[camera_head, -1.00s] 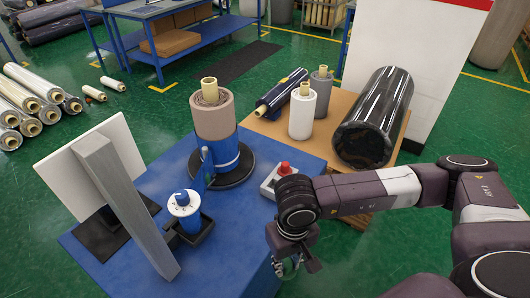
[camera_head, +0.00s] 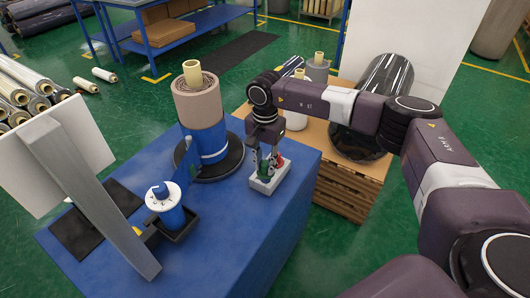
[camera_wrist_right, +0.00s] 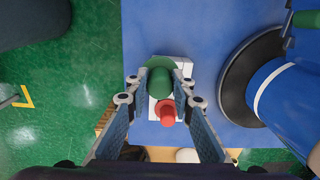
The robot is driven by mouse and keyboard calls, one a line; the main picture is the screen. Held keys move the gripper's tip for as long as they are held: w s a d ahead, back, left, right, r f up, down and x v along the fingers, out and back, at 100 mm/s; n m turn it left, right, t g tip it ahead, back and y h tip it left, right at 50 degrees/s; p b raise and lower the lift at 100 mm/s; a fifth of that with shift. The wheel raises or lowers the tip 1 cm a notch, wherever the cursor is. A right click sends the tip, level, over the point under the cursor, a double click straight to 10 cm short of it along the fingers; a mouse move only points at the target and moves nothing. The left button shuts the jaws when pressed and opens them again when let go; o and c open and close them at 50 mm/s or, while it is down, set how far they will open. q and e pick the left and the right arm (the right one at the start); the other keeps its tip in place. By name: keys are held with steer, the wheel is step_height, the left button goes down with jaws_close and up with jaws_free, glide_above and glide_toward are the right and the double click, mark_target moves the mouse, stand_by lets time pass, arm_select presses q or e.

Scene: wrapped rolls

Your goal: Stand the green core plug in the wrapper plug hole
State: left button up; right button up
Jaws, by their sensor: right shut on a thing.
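My right gripper (camera_head: 264,168) is shut on the green core plug (camera_head: 263,168), just over a light grey box (camera_head: 269,184) on the blue table. In the right wrist view, the gripper (camera_wrist_right: 160,85) has a finger on each side of the plug (camera_wrist_right: 159,82), with the box (camera_wrist_right: 184,66) below. A red button (camera_wrist_right: 166,113) sits beside the plug. The wrapper plug hole does not show clearly; the plug and fingers may cover it. I cannot tell whether the plug touches the box. My left gripper is not in view.
A wrapped roll (camera_head: 197,100) stands on a dark turntable (camera_head: 232,160) just left of my gripper. A blue-and-white dispenser (camera_head: 163,196) and a slanted grey post (camera_head: 90,195) stand further left. A wooden pallet table (camera_head: 345,188) with rolls is at right.

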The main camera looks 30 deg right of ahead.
steer(key=w+d+r+m, duration=0.2)
steer(key=w+m, duration=0.1)
steer(key=w, duration=0.1)
steer(key=shift+f+b, duration=2.55)
steer(key=shift+f, duration=0.85)
steer(key=shift+f+b, duration=0.55)
steer(key=shift+f, duration=0.2)
steer(key=shift+f, duration=0.3)
steer(key=o, duration=1.1)
steer(key=shift+r, duration=0.1)
step_height(320, 180, up, 12)
